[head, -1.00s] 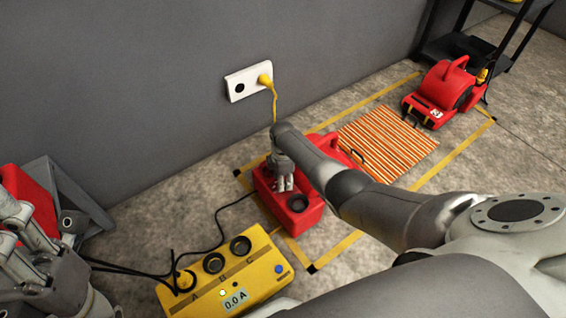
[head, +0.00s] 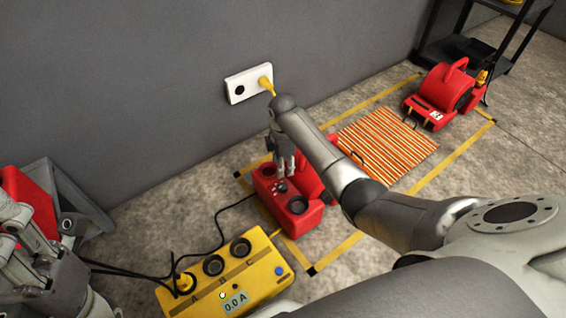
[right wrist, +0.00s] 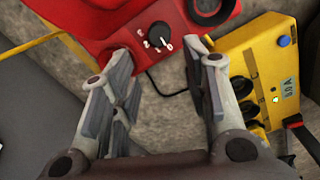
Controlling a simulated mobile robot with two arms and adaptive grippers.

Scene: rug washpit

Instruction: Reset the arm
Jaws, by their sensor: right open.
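My right gripper (head: 284,174) hangs pointing down above the red machine (head: 296,206), near its top panel. It is open and empty, and in the right wrist view its fingers (right wrist: 165,62) are spread with floor between them. The panel carries a dark knob (right wrist: 160,37) with a white mark, just beyond the fingertips, and a round black cap or opening (head: 298,204). My arm hides part of the red machine. My left gripper (head: 28,245) is at the left edge; I cannot tell whether its fingers are open or shut.
A yellow box (head: 262,284) marked A, B, C reads 0.0 A, with a plug at A. A yellow plug (head: 266,83) sits in the wall outlet (head: 240,89). A striped mat (head: 400,140) and red blower (head: 445,92) lie to the right. Black cables (head: 218,225) cross the floor.

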